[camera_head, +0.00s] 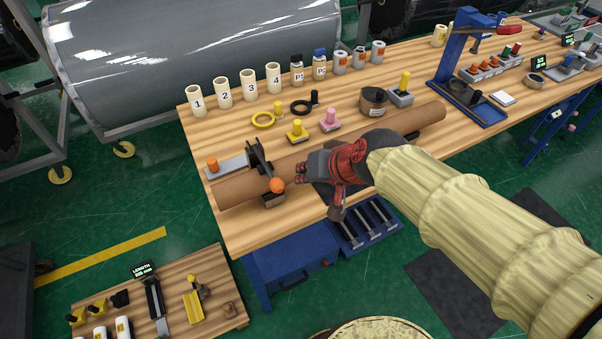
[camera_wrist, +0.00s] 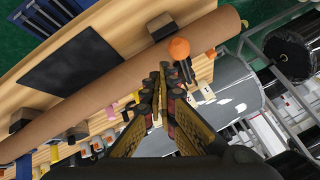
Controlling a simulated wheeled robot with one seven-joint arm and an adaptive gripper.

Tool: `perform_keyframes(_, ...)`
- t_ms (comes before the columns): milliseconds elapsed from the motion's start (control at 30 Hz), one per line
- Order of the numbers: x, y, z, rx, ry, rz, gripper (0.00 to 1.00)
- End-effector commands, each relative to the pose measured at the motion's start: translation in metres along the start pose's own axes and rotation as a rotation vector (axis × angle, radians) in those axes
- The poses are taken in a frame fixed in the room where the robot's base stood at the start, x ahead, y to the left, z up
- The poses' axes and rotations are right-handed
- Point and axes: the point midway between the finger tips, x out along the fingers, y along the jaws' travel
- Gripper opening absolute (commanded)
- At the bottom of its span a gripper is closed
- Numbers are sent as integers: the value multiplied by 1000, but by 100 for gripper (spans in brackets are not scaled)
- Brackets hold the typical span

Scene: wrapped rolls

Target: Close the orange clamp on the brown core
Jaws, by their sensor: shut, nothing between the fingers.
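The long brown core (camera_head: 400,124) lies along the wooden table's front part; it also crosses the wrist view (camera_wrist: 95,105). The clamp's orange ball knob (camera_head: 277,185) is at the core's left part, above a dark block at the table's front edge. The clamp's dark arm (camera_head: 258,159) reaches across the core to the knob. I cannot tell whether the arm is fully down. In the wrist view the orange knob (camera_wrist: 178,48) is just beyond my fingertips. My gripper (camera_head: 302,174) is shut and empty, right of the knob and apart from it.
Behind the core stand a yellow block (camera_head: 297,131), a pink block (camera_head: 330,121) and a dark round container (camera_head: 374,100). Numbered white cylinders (camera_head: 224,91) line the back edge. A grey plate with another orange knob (camera_head: 212,163) lies left of the clamp arm.

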Motion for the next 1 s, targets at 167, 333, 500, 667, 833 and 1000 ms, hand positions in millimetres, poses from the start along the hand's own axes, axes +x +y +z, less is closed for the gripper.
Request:
perform_keyframes(167,-22,10,16,1,3,1,0)
perform_keyframes(333,-42,19,33,3,4,1,0)
perform_keyframes(500,-55,25,44,2,3,1,0)
perform_keyframes(667,-59,28,50,1,1,0,0)
perform_keyframes(833,-60,28,51,1,0,0,0)
perform_keyframes(1000,-60,28,51,1,0,0,0)
